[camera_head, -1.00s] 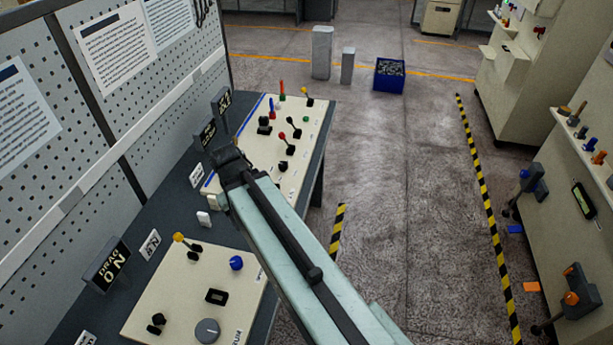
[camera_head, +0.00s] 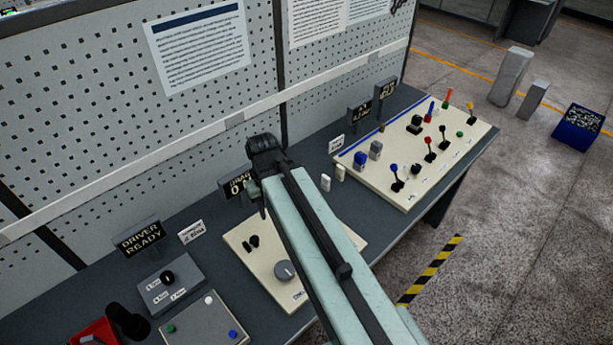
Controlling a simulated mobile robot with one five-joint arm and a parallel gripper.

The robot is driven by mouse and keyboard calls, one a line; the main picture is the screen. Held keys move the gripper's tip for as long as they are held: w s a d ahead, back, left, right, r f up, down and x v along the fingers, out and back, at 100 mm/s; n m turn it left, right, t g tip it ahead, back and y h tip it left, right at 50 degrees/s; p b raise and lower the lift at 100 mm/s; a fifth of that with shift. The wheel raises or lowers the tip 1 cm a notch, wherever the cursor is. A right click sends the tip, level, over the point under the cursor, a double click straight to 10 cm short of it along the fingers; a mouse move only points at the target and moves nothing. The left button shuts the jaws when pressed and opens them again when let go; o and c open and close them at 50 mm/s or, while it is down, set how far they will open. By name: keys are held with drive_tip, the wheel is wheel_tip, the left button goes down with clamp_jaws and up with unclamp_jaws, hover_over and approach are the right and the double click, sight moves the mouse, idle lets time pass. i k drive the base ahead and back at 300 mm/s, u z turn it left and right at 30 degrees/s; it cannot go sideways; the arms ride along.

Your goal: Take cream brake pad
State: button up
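Two small pale upright blocks stand side by side on the dark bench (camera_head: 210,233), between two cream panels. The right one (camera_head: 340,173) looks slightly creamier and the left one (camera_head: 325,182) whiter; I cannot tell for sure which is the cream brake pad. My arm reaches up from the bottom right, and its dark end with my gripper (camera_head: 264,158) is over the bench, left of both blocks in the picture. The fingers are too small and dark to read, and no held object shows.
A cream panel with levers and knobs (camera_head: 397,196) lies to the right. A panel with a grey dial (camera_head: 258,240) is partly behind my arm. A grey switch box (camera_head: 160,293) and a red bin (camera_head: 92,333) are at lower left. A perforated board (camera_head: 120,120) backs the bench.

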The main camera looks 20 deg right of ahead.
sight(340, 170)
drive_tip(key=u, duration=3.35)
drive_tip(key=k, duration=2.3)
drive_tip(key=z, duration=0.6)
drive_tip(key=i, duration=0.55)
drive_tip(key=u, duration=0.1)
